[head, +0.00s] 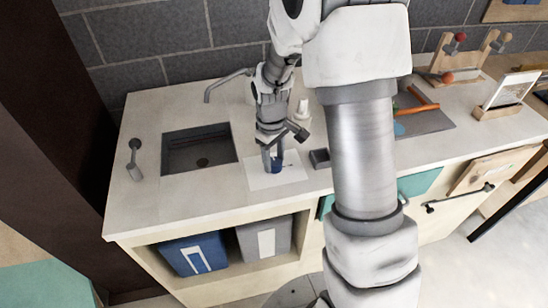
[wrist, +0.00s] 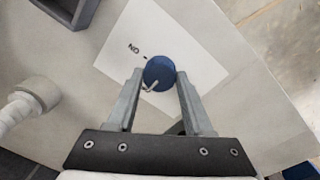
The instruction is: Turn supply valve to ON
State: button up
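The supply valve is a round blue knob (wrist: 158,72) on a white card (wrist: 120,67) marked "ON" with a small tick. In the wrist view the tick is at the knob's upper left, while the knob's pale pointer points to the lower left, away from it. My gripper (wrist: 159,79) has one finger on each side of the knob, apart from each other. I cannot tell for sure whether they touch it. In the head view the blue knob (head: 276,167) shows at the tips of my gripper (head: 271,162), over the card (head: 262,182).
A sink (head: 190,155) with a faucet (head: 222,83) lies left of the card. A small dark box (head: 319,158) stands close on the right. Blue (head: 194,253) and grey (head: 266,238) bins sit below the counter.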

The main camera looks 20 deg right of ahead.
grip_shut()
jog(key=shift+m, duration=0.4)
jog(key=m, duration=0.3)
jog(key=shift+w+m, duration=0.1)
jog(key=shift+m, duration=0.3)
jog(key=m, duration=0.4)
jog(key=shift+m+g, duration=0.3)
jog(key=m, duration=0.4)
jog(key=shift+r+p, duration=0.1)
jog(key=shift+p, duration=0.25)
jog(key=m+p, duration=0.1)
jog(key=m, duration=0.3)
jog(key=shift+m, duration=0.3)
jog(key=shift+d, duration=0.1)
